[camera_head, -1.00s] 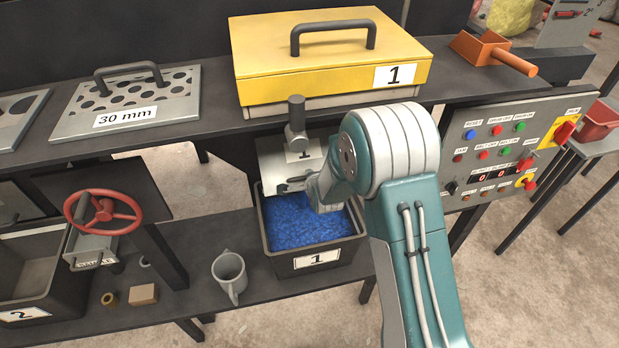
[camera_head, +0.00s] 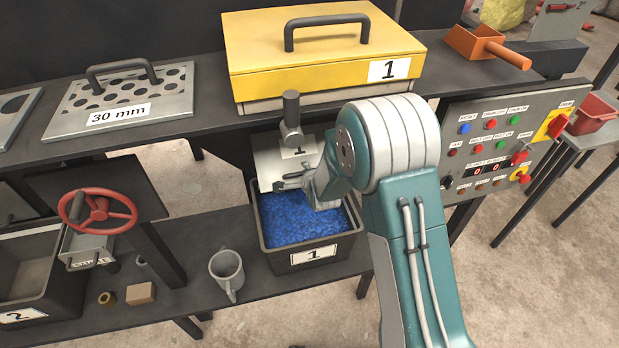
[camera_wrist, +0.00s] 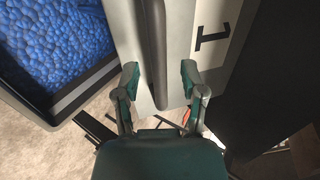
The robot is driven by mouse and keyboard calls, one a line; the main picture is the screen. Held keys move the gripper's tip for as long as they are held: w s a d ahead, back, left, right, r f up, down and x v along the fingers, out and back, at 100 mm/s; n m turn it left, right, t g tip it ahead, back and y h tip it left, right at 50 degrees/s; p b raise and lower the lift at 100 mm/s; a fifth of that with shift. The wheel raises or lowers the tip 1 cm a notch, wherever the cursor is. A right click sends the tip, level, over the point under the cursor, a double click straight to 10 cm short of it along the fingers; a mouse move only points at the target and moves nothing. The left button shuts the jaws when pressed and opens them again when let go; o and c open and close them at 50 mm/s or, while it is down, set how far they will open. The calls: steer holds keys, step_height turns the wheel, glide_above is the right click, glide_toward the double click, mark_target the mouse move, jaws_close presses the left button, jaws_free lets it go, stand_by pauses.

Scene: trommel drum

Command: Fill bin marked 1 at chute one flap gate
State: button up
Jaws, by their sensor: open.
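The bin marked 1 (camera_head: 313,254) stands on the lower shelf and holds a broad bed of blue pieces. It also shows in the wrist view (camera_wrist: 92,88) at the left. Above its back edge is the chute one flap gate (camera_head: 270,160), a pale plate labelled 1 with a dark upright handle (camera_head: 291,112). In the wrist view the plate (camera_wrist: 210,15) and a dark bar (camera_wrist: 157,50) lie between and ahead of my fingers. My gripper (camera_wrist: 160,80) is open, its fingers on either side of the bar. I cannot tell whether they touch it.
A yellow lidded box marked 1 (camera_head: 320,60) sits on the upper shelf beside a 30 mm screen plate (camera_head: 125,100). A grey mug (camera_head: 227,272) stands left of the bin. A red handwheel (camera_head: 99,210), bin 2 (camera_head: 40,285) and a control panel (camera_head: 500,150) flank the area.

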steer(key=v, duration=1)
steer(key=shift+s, duration=0.3)
steer(key=shift+r, duration=0.1)
steer(key=w+d+f+n+y, duration=0.2)
steer(key=d+f+n+y, duration=0.15)
steer(key=d+y, duration=0.2)
steer(key=shift+t+y, duration=0.3)
steer(key=shift+y, duration=0.05)
steer(key=x, duration=1.1)
steer(key=shift+s+a, duration=0.15)
steer(key=shift+a, duration=0.4)
jaws_close()
